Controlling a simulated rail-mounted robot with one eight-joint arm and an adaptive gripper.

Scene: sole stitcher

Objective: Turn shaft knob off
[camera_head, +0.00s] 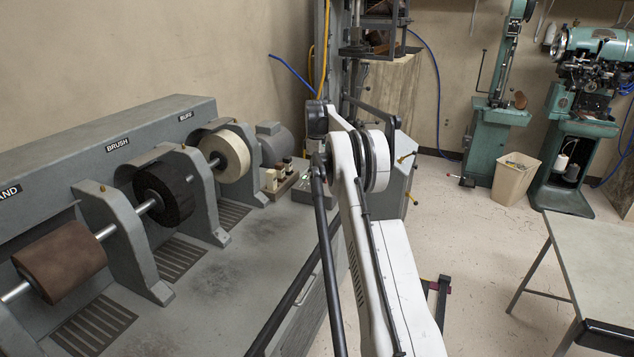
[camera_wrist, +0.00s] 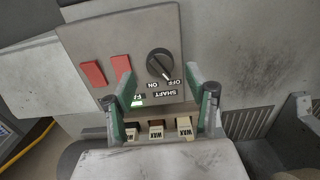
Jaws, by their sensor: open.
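The black round shaft knob (camera_wrist: 160,65) sits on a grey control panel (camera_wrist: 88,42) in the wrist view. The lettering appears upside down. A small green light (camera_wrist: 137,103) glows beside the SHAFT label. My gripper (camera_wrist: 157,78) is open and empty, its fingers on either side of the knob in the picture. Whether either touches it, I cannot tell. In the head view my arm hides the gripper, and I cannot make out the knob.
Two red rectangular buttons (camera_wrist: 93,73) are left of the knob. Several wax blocks (camera_wrist: 157,130) stand below the panel, close to the fingers. In the head view, the grey machine bench (camera_head: 262,240) carries a buffing wheel (camera_head: 225,155), a black brush (camera_head: 163,194) and a brown sanding drum (camera_head: 60,262).

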